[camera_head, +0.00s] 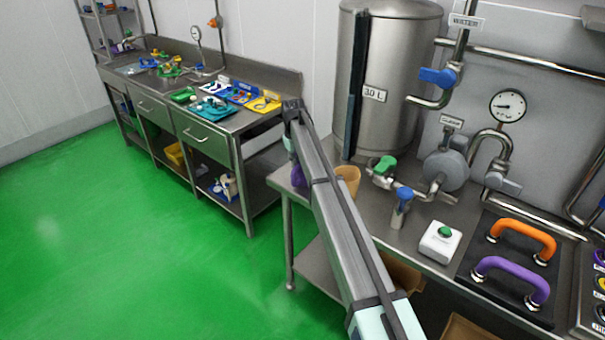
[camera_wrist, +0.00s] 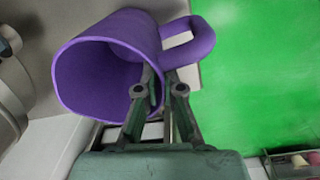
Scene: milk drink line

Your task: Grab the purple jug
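The purple jug (camera_wrist: 100,50) fills the upper left of the wrist view, its open mouth facing the camera and its handle (camera_wrist: 195,42) at the upper right. My gripper (camera_wrist: 160,74) has its fingers close together at the jug's rim beside the handle. One finger is inside the mouth and the other outside, so the wall appears pinched between them. In the head view only a sliver of the jug (camera_head: 298,176) shows to the left of my arm, at the near end of the steel counter. My gripper is hidden there.
A tan jug (camera_head: 348,178) stands just right of my arm, near the steel tank (camera_head: 392,60). A blue-handled tap (camera_head: 403,196) and a white green-button box (camera_head: 441,240) are further right. Green floor (camera_head: 150,250) lies open to the left.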

